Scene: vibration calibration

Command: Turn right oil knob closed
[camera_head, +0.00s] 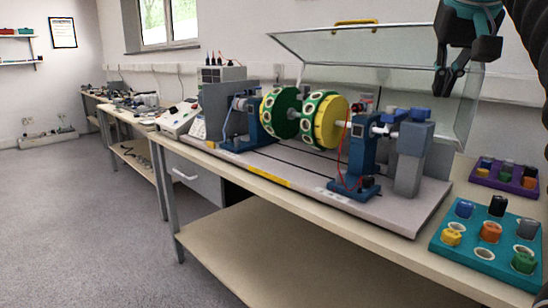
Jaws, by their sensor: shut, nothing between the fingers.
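The vibration rig (300,180) stands on the workbench, with two green and yellow discs on a shaft between two blue bearing stands. The right blue stand (357,155) carries a red cable and small fittings near its top and foot. I cannot tell which small part is the right oil knob, or how it is turned. My gripper (443,88) hangs at the upper right, pointing down. It is shut and empty, above and to the right of the right stand and apart from it in the picture.
A clear hinged cover (330,48) with a yellow handle stands raised behind the rig. A grey-blue motor block (412,150) stands right of the right stand. A teal tray (462,262) and a purple tray (510,182) with coloured pieces lie at the right. Open floor lies left.

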